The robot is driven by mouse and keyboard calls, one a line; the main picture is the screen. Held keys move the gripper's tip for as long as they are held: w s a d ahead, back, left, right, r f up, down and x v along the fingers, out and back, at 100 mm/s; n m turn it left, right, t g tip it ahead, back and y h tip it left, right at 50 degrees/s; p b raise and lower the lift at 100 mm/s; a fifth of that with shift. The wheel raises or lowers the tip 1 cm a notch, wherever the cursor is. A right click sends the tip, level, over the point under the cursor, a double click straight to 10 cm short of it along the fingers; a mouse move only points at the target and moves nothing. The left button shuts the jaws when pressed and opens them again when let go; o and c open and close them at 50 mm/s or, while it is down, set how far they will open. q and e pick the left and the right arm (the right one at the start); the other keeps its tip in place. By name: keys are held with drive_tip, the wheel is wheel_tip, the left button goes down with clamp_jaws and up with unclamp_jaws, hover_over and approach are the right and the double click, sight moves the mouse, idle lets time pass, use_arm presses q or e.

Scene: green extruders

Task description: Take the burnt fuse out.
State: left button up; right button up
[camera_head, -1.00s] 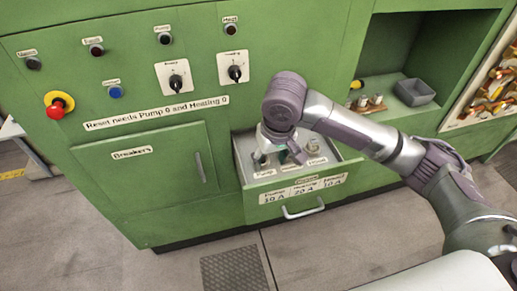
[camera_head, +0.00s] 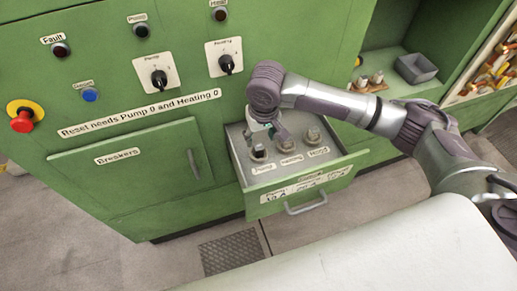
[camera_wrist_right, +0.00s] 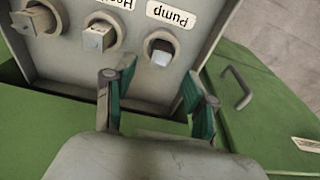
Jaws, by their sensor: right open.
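An open drawer (camera_head: 300,178) in the green cabinet holds three round sockets with fuses in a row. The pump fuse (camera_head: 258,152) is at the left, the heating fuse (camera_head: 286,143) in the middle and the third fuse (camera_head: 312,134) at the right. In the wrist view the pump fuse (camera_wrist_right: 160,52) has a dark body and a pale end; the heating fuse (camera_wrist_right: 98,38) looks beige. My right gripper (camera_wrist_right: 156,90) is open and empty, its fingers apart from the fuses, on the pump-fuse side. My left gripper is not in view.
The panel above carries rotary switches (camera_head: 158,78), a blue button (camera_head: 90,95) and a red emergency stop (camera_head: 22,121). A closed breakers door (camera_head: 130,165) is left of the drawer. A shelf at the right holds spare fuses (camera_head: 377,77) and a grey bin (camera_head: 416,68).

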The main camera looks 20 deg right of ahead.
sight(259, 144)
drive_tip(key=shift+w+f, duration=0.1)
drive_tip(key=shift+f, duration=0.2)
drive_tip(key=f, duration=0.2)
drive_tip(key=w+f+p, duration=0.1)
drive_tip(key=f, duration=0.1)
drive_tip(key=shift+a+f, duration=0.1)
drive_tip(key=shift+f, duration=0.25)
drive_tip(key=shift+c, duration=0.4)
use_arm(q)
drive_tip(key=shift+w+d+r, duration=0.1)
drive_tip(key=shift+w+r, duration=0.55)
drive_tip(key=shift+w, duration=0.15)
use_arm(e)
clamp_jaws()
